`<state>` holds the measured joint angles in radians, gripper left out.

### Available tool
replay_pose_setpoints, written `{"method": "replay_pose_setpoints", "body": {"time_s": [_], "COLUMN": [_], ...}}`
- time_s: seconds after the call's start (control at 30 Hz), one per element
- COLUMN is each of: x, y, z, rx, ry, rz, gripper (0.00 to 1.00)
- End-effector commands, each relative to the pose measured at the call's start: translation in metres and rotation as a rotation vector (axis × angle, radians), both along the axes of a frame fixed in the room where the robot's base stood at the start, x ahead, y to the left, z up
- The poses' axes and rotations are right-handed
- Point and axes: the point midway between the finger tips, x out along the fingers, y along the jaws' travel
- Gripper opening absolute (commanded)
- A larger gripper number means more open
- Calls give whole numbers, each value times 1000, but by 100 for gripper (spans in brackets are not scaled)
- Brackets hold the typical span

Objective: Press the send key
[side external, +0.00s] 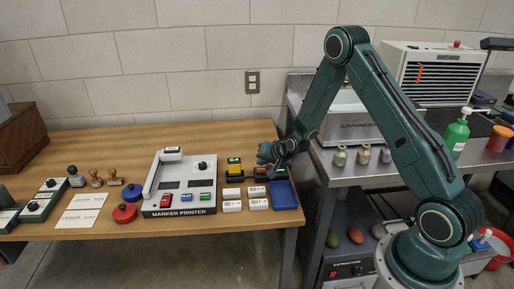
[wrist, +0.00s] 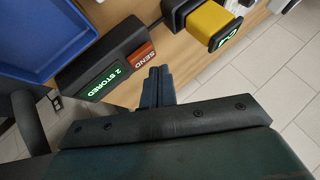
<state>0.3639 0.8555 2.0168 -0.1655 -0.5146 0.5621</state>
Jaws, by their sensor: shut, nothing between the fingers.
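The send key (wrist: 138,61) is an orange-red key marked SEND on a dark terminal (wrist: 85,62), beside a green-lit display (wrist: 108,81) that reads "2 STORED". In the side external view the terminal (side external: 263,176) stands at the right part of the wooden table, partly under my gripper (side external: 265,158). In the wrist view my gripper (wrist: 158,72) is shut and empty, its fingertips close beside the send key. I cannot tell the height of the fingertips above the key, and no contact is visible.
A yellow-topped device (side external: 234,168) stands left of the terminal, and a blue tray (side external: 284,200) lies in front of it. White labelled boxes (side external: 258,204) sit near the table's front edge. A marker printer (side external: 180,190) stands further left. A steel bench (side external: 350,168) is on the right.

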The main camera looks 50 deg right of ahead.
Motion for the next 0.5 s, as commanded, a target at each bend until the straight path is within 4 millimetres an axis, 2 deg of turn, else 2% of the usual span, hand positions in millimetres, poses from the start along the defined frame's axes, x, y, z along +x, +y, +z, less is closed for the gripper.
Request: {"method": "replay_pose_setpoints", "body": {"time_s": [0.5], "x": [0], "y": [0], "z": [-9], "rx": [0], "ry": [0], "rz": [0], "gripper": [0]}}
